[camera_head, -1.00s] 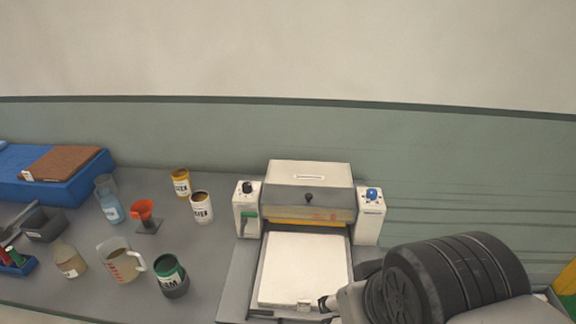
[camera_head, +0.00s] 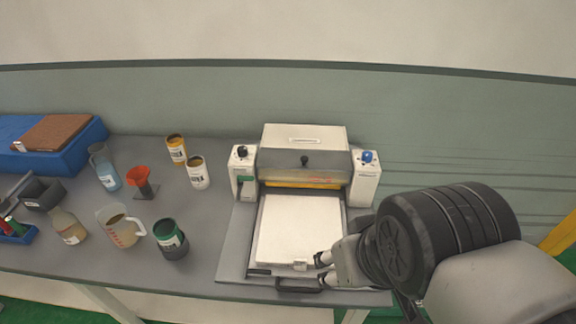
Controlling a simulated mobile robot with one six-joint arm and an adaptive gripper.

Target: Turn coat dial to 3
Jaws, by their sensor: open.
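A white coating machine (camera_head: 304,138) stands on the grey table. It has a black dial (camera_head: 240,152) on its left post and a blue dial (camera_head: 367,157) on its right post. The numbers around both dials are too small to read, and I cannot tell which one is the coat dial. My gripper (camera_head: 321,269) is open, low at the front right corner of the machine's white bed (camera_head: 298,232). It is well below and in front of both dials. Whether the fingertips touch the bed or a small clip there, I cannot tell.
A blue bin (camera_head: 75,150) is at the far left. The wall behind is clear.

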